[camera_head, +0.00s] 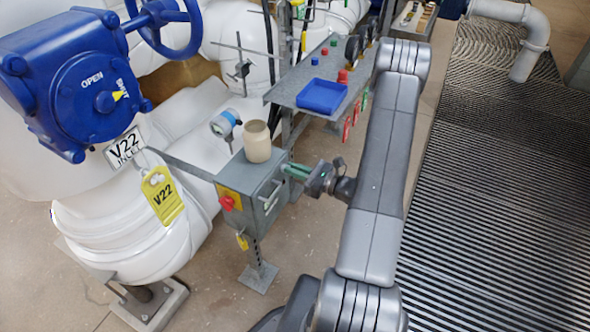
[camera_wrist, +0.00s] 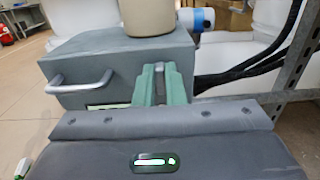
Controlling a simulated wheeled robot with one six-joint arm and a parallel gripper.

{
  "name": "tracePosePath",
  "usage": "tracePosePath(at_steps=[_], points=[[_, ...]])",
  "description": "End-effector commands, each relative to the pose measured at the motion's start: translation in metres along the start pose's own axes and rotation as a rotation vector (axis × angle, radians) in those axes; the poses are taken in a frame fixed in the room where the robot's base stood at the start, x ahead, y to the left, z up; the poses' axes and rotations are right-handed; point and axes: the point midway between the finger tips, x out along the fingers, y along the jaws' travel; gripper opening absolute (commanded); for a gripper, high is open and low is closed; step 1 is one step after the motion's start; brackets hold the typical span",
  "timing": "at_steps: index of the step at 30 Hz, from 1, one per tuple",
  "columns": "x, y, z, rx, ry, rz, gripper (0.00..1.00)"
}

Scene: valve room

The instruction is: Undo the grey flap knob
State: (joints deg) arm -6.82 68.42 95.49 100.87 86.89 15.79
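A grey metal box (camera_head: 250,186) stands on a post beside the white pipes. It also shows in the wrist view (camera_wrist: 115,68), with a bar handle (camera_wrist: 82,82) on its face. My gripper (camera_head: 291,171) is at the right side of this box, its green fingers pointing at the face. In the wrist view the fingers (camera_wrist: 161,82) are close together, with a narrow grey piece between them that may be the flap knob. Whether they press on it is not clear. The knob is hidden in the head view, and the flap's edges cannot be made out.
A beige jar (camera_head: 257,141) stands on top of the box. A red knob (camera_head: 227,203) sits on its left face. A shelf with a blue tray (camera_head: 322,96) is behind, with red and green tags hanging below. A blue valve gearbox (camera_head: 80,90) is at left. Ribbed flooring lies right.

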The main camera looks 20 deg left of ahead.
Motion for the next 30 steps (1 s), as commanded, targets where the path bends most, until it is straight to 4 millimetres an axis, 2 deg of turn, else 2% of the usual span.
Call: tracePosePath(at_steps=[8, 14, 30], points=[[-0.0001, 0.0001, -0.0015, -0.027, 0.0, 0.0, 0.0], [-0.0001, 0.0013, -0.0042, -0.12, 0.0, 0.0, 0.0], [-0.0001, 0.0061, -0.0089, -0.608, -0.001, 0.0, 0.0]])
